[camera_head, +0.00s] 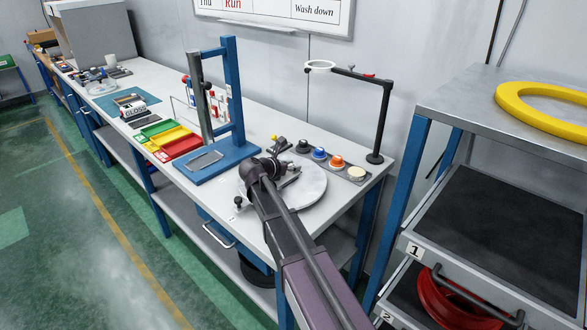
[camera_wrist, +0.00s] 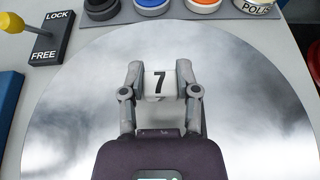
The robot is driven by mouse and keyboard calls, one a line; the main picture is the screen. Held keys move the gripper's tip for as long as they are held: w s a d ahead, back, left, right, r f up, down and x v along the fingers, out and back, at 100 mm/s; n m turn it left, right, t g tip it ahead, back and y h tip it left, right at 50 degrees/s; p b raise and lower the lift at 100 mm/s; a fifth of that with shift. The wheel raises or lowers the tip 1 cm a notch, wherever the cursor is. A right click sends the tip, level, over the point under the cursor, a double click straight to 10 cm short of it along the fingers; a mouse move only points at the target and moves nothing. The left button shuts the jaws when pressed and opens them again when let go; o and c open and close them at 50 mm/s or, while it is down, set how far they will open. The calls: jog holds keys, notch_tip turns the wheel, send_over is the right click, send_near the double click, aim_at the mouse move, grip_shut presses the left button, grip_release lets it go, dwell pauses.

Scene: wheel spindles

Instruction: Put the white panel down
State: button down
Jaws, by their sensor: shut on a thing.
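The white panel (camera_wrist: 158,83) carries a black 7 and sits between the two fingers of my gripper (camera_wrist: 160,80) in the wrist view. My gripper is shut on it. Both are above a large round grey disc (camera_wrist: 75,110), which has a cloudy, shiny face. I cannot tell whether the panel touches the disc. In the head view my gripper (camera_head: 285,178) is over the disc (camera_head: 312,188) on the white bench (camera_head: 345,188). My arm hides part of the disc there, and the panel cannot be made out.
A LOCK/FREE plate (camera_wrist: 51,38) with a yellow-knobbed lever stands left of the disc. A row of coloured pucks (camera_head: 319,154) lies behind it. A blue press frame (camera_head: 233,95) stands to the left, a black lamp stand (camera_head: 385,115) at the right, near a shelf rack (camera_head: 500,88).

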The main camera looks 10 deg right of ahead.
jog(key=shift+c, duration=1.8)
grip_release()
jog(key=shift+r, duration=0.1)
jog(key=p+v, duration=0.4)
jog(key=v, duration=0.6)
jog(key=shift+a+r, duration=0.15)
jog(key=shift+r, duration=0.05)
jog(key=shift+p+v, duration=0.3)
jog(key=shift+v, duration=0.5)
jog(key=shift+s+f, duration=0.1)
